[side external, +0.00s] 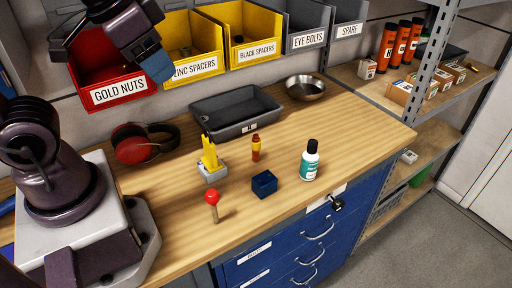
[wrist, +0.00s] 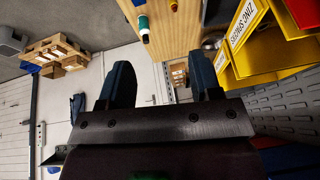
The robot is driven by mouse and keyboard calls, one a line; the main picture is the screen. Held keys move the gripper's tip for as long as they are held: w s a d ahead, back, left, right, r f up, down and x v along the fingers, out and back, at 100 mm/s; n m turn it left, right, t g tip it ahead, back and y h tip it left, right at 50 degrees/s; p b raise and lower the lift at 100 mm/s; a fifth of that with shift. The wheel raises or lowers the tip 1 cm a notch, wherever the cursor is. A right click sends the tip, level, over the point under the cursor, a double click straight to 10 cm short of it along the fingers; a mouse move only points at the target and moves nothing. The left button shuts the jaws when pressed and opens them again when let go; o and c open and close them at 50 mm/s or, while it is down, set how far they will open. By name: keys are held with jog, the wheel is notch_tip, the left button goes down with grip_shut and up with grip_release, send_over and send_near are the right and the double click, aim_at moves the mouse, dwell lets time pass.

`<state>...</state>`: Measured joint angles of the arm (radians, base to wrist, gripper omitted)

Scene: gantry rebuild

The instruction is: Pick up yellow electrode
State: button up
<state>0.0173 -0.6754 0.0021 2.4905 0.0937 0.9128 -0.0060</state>
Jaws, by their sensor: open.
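A yellow upright piece (side external: 209,152), which looks like the yellow electrode, stands in a small grey block (side external: 212,173) on the wooden bench in the side external view. It has a stepped, narrow top. I cannot make it out in the wrist view. My gripper (wrist: 162,82) is open and empty, its two dark fingers wide apart in the wrist view. In the side external view it is high at the upper left, in front of the bins, well above and to the left of the yellow piece.
Near the yellow piece are a red-and-yellow small bottle (side external: 256,148), blue box (side external: 264,183), red-knobbed peg (side external: 212,203) and white-and-teal bottle (side external: 310,162). Behind are a dark tray (side external: 235,128), metal bowl (side external: 305,88) and wall bins (side external: 190,50). Red earmuffs (side external: 133,148) lie left.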

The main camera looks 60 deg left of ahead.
jog(key=w+a+f+m+g+y, duration=0.4)
jog(key=a+f+m+y, duration=0.2)
jog(key=f, duration=0.1)
jog(key=m+t+y, duration=0.2)
jog(key=m+t, duration=0.7)
jog(key=m, duration=1.2)
send_near(255, 141)
jog(key=x, duration=0.3)
jog(key=shift+a+f, duration=0.25)
jog(key=shift+a, duration=0.25)
jog(key=shift+w+f+t, duration=0.2)
jog(key=shift+f+t, duration=0.1)
jog(key=x, duration=0.7)
jog(key=shift+w+r, duration=0.15)
grip_shut()
